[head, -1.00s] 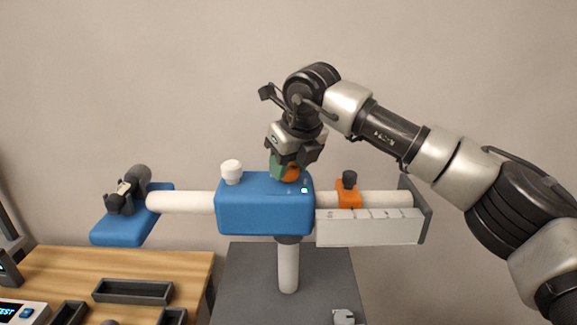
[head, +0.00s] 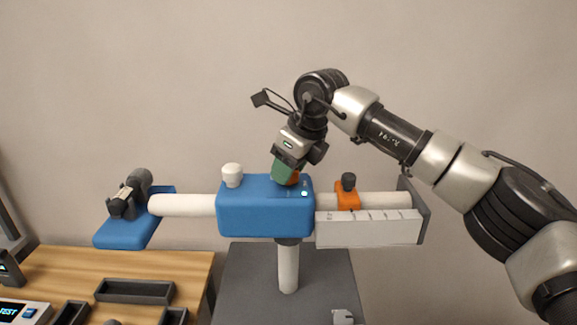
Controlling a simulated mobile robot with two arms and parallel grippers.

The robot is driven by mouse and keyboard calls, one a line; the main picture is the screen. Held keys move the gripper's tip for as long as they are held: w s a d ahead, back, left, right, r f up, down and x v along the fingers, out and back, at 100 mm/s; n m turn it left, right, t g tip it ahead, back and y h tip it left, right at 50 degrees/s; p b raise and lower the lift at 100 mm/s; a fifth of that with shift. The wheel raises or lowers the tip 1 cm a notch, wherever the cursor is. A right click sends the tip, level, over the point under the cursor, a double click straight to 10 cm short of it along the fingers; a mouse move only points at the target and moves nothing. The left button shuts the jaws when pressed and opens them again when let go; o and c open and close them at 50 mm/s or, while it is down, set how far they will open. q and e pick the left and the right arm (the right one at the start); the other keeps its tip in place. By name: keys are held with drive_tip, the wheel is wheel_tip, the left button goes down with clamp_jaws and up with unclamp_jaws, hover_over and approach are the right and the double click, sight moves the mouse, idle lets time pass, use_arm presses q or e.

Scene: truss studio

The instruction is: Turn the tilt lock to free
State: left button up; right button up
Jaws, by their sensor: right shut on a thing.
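The tilt lock is an orange knob (head: 293,179) on top of the blue housing (head: 262,215), in the middle of the head view. My right gripper (head: 287,172) comes down on it from above, tilted, and is shut on it. Its green fingers cover most of the knob, so the knob's pointing direction is hidden. A small light (head: 304,194) on the housing beside the knob glows pale white-blue. My left gripper is not in view.
A white knob (head: 232,175) stands on the housing's left. An orange slider (head: 348,198) with a black knob sits on the white bar above a scale plate (head: 370,228). A blue end piece (head: 125,232) is at left. A wooden table (head: 60,268) holds dark trays (head: 133,291).

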drive_tip(key=shift+r, duration=0.1)
drive_tip(key=o, duration=0.9)
drive_tip(key=shift+d+r, duration=0.2)
drive_tip(key=shift+r, duration=0.2)
drive_tip(key=b+v, duration=0.2)
drive_tip(key=v, duration=0.8)
drive_tip(key=shift+s+f, duration=0.1)
drive_tip(key=shift+f, duration=0.1)
